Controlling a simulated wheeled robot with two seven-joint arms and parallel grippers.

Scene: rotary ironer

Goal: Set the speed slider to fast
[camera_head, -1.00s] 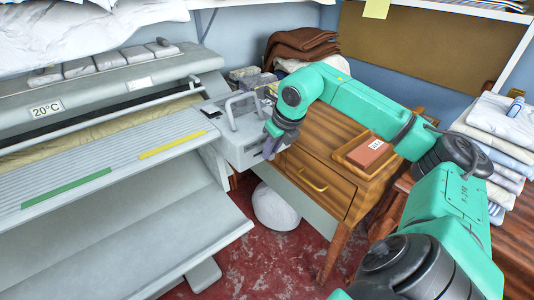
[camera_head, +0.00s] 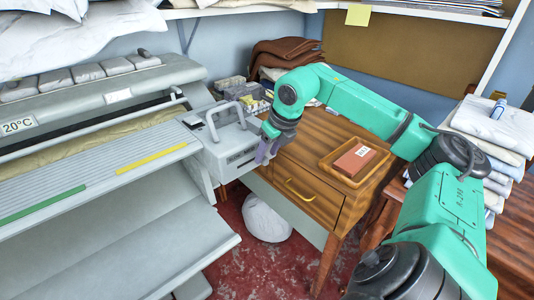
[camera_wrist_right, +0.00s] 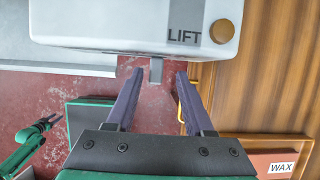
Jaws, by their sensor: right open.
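The ironer's pale control box (camera_head: 228,142) stands at the right end of the machine, with a dark slot on its front; I cannot tell for certain that this is the speed slider. In the right wrist view the box (camera_wrist_right: 110,22) carries a "LIFT" label and a round brown knob (camera_wrist_right: 222,31). A small grey tab (camera_wrist_right: 156,70) sticks out from its edge. My right gripper (camera_head: 266,151) is open at the box's right front corner. In the wrist view its fingers (camera_wrist_right: 156,78) stand either side of the tab, apart from it. My left gripper (camera_wrist_right: 42,126) shows small at lower left.
A wooden cabinet (camera_head: 318,150) with a brass handle stands right of the box and bears a tray (camera_head: 329,168) with a wax block (camera_head: 354,160). A white bundle (camera_head: 267,217) lies on the red floor. Folded linen (camera_head: 485,135) is stacked at right.

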